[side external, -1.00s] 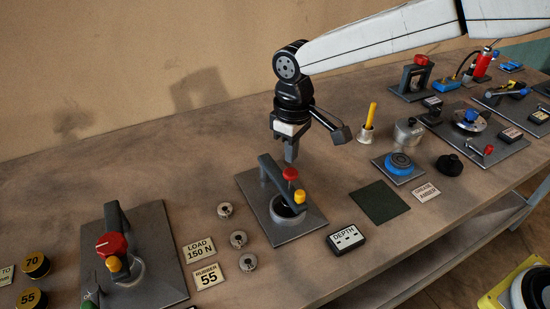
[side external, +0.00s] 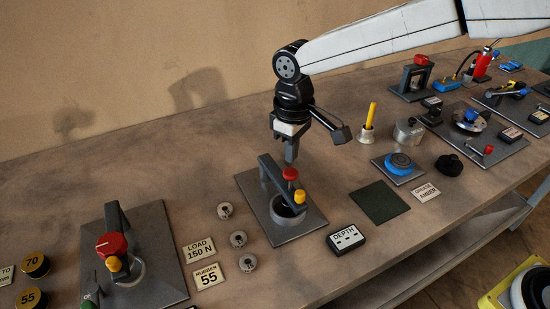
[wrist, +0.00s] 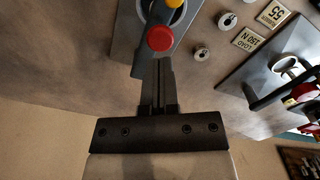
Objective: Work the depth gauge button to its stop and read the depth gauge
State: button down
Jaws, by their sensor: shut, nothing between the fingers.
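The depth gauge stand is a dark plate (side external: 300,230) with an arched grey bracket (side external: 268,172), a red knob (side external: 290,174) and a yellow knob (side external: 300,196) above a round cup (side external: 283,212). In the wrist view the red knob (wrist: 159,38) is just beyond my fingertips (wrist: 156,64), with the yellow knob (wrist: 174,4) cut off at the top edge.
Several small metal weights (side external: 238,239) and the load and number cards (side external: 199,249) lie to the left. A second stand with a red dial (side external: 111,245) is farther left. A dark green mat (side external: 380,202) lies to the right, before a blue round device (side external: 399,167). Bare bench lies behind the stand.

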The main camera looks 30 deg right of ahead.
aim_at(291, 172)
jog(key=shift+f, duration=0.85)
dwell(0.3)
jog(key=shift+f, duration=0.35)
jog(key=shift+f, duration=1.6)
dwell(0.8)
jog(key=shift+f, duration=0.4)
dwell(0.4)
jog(key=shift+f, duration=0.3)
dwell(0.3)
